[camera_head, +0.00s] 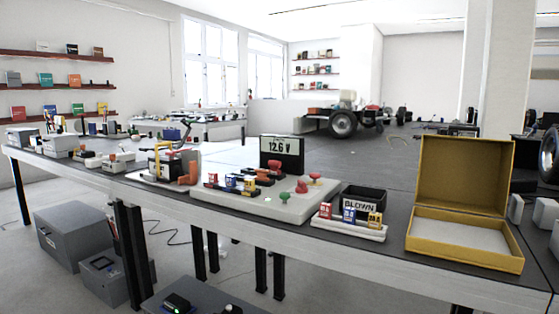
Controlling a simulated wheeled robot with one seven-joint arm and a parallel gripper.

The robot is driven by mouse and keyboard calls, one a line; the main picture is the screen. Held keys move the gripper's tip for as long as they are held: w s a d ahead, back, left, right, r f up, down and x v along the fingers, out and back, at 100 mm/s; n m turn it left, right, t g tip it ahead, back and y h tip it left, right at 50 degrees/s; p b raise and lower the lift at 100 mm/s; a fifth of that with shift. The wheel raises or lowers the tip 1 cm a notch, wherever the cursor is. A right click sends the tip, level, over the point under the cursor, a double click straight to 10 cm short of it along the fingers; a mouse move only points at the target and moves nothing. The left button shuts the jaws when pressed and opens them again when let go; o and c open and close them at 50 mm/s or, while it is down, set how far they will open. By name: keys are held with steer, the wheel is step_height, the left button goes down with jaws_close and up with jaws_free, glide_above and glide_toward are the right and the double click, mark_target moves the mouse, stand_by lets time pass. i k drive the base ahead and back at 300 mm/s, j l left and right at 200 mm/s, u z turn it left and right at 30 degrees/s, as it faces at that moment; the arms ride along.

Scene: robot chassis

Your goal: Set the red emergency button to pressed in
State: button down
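A light grey control panel (235,205) lies on the long dark-topped table. Near its right end stands a red mushroom-shaped button (314,178) with a wide cap on a stem. A second red knob (302,187) is just left of it, and a green button (285,197) is in front. Another red part (275,167) is farther back, below the display reading 12.6 V (281,155). I cannot tell for sure which red part is the emergency button, or whether it is pressed in. My gripper is not in view.
Right of the panel are a white fuse holder (350,229), a black bin marked BLOWN (362,199) and an open yellow box (464,242). Several tools and devices crowd the table's left part. Grey cases (73,239) are on the floor below.

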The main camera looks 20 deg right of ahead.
mark_target(314, 176)
steer(key=i+j, duration=0.7)
steer(key=i+l+z, duration=0.05)
steer(key=i, duration=0.05)
